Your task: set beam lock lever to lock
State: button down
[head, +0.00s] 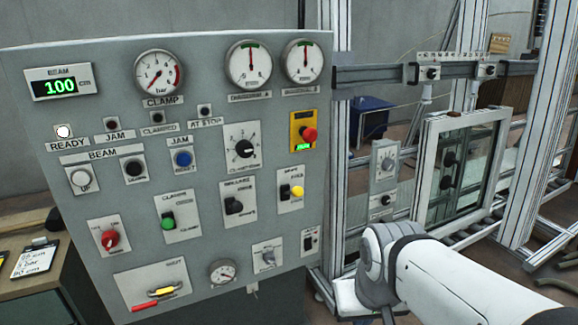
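A grey control panel (215,115) fills the left and middle of the head view. Low on its left is a plate with a red and yellow lever (160,293), lying nearly level. The small label on that plate is too blurred to read, so I cannot tell whether this is the beam lock lever. My white arm comes in from the lower right, in front of the panel's right edge. My gripper (388,315) shows only as a dark part at the bottom edge. Its fingertips are not clear, and it is apart from the lever.
The panel carries a beam display (61,86) reading 100 cm, gauges, buttons and a red emergency button (309,134). At right, a metal frame with a crossbeam (385,75) holds a white-framed window (465,165).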

aim_at(297, 191)
jog(key=u, duration=0.05)
jog(key=i, duration=0.85)
jog(key=u, duration=0.6)
